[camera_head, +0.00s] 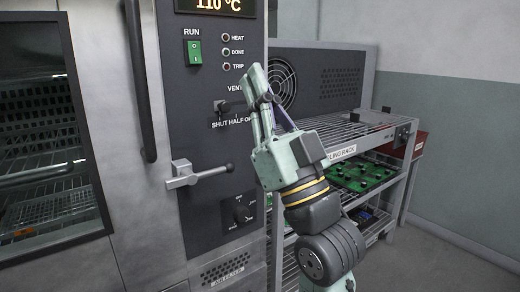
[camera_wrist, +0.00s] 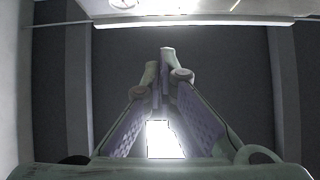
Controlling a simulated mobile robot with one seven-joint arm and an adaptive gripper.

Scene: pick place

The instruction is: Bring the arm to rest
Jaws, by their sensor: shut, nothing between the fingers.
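My gripper (camera_head: 258,84) is pale green and points up in front of the right edge of the oven's control panel (camera_head: 205,140). Its fingers are together with nothing held. In the wrist view my gripper (camera_wrist: 160,72) shows both fingers meeting at the tips in front of a plain dark surface. The vent lever (camera_head: 222,106) is just left of the fingers in the head view. I cannot tell the depth gap between them. The arm is raised and bent, rising from the bottom of the picture.
The oven door (camera_head: 110,120) is shut, with its latch handle (camera_head: 197,174) left of my wrist. A rack (camera_head: 345,135) marked "LING RACK" stands behind my arm, holding green boards (camera_head: 360,172). A grey vented unit (camera_head: 330,75) is behind it. Open floor (camera_head: 440,265) lies at lower right.

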